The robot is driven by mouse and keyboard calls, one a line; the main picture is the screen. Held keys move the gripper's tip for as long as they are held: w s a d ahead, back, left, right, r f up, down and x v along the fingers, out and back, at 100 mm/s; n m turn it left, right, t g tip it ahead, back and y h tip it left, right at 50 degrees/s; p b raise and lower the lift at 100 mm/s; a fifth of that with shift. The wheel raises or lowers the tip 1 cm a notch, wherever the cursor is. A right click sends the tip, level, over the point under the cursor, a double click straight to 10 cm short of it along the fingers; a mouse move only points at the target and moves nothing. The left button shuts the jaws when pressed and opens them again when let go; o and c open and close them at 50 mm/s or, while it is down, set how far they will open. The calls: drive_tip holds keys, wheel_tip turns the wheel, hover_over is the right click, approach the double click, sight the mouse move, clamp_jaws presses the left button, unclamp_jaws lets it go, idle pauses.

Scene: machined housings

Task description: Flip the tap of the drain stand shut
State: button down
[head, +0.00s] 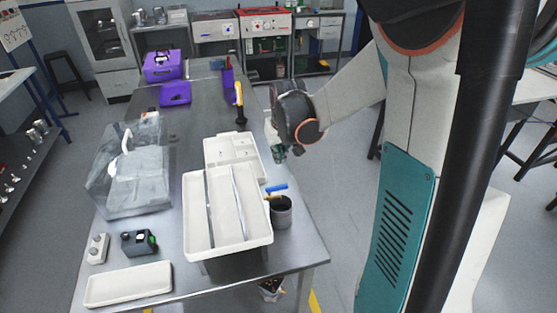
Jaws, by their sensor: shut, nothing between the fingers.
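What looks like the drain stand is the large white tray (194,220) on a dark base, with two dividers along it, near the front of the bench. At its right side a blue lever (278,188) shows above a small brass-coloured piece, which looks like the tap. A dark grey cup (282,216) stands right below it. The lever lies roughly crosswise, but I cannot tell whether it is fully open or shut. My gripper (280,155) is shut and empty, small in view, above and beyond the lever and apart from it, by the bench's right edge.
A white compartment tray (235,152) sits behind the stand. A clear-covered box (130,170) is at left. A dark device (138,242) and a shallow white tray (128,285) lie front left. A yellow-handled tool (239,98) stands farther back. Open floor lies right of the bench.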

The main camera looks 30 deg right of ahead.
sight(277, 190)
drive_tip(key=a+b+x, duration=0.1)
drive_tip(key=b+x, duration=0.1)
drive_tip(key=x, duration=0.7)
drive_tip(key=s, duration=0.4)
drive_tip(key=shift+a+r, duration=0.1)
drive_tip(key=shift+r, duration=0.25)
